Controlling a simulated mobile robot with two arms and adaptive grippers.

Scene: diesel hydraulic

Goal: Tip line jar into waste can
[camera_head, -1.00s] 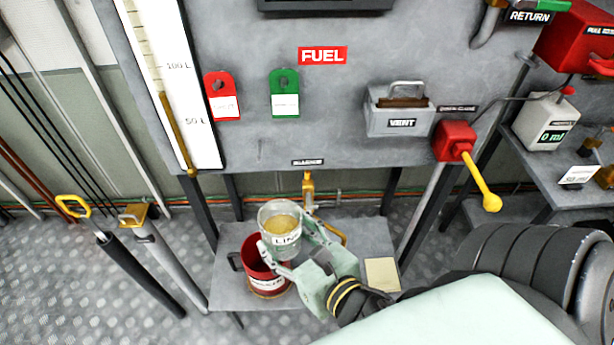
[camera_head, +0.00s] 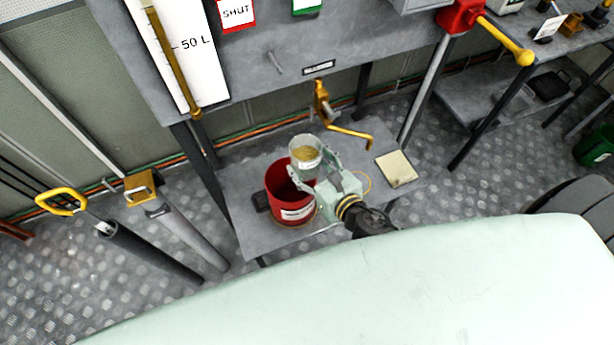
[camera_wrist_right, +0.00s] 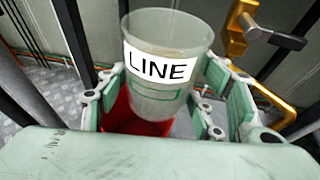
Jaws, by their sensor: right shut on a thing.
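The line jar (camera_head: 306,149) is a clear jar with yellowish contents, and its LINE label faces the right wrist view (camera_wrist_right: 160,68). My right gripper (camera_head: 318,172) is shut on the jar and holds it beside and above the right rim of the waste can. In the right wrist view the gripper's fingers (camera_wrist_right: 170,105) stand on both sides of the jar. The jar looks close to upright. The red waste can (camera_head: 291,206) stands on the low grey shelf, and part of it shows behind the jar in the right wrist view (camera_wrist_right: 122,122). My left gripper is not seen.
A brass tap with a yellow handle (camera_head: 324,105) hangs behind the jar. A cream pad (camera_head: 396,169) lies on the grey shelf (camera_head: 350,155) to the right. Shelf legs and yellow-handled tools (camera_head: 62,202) stand at the left.

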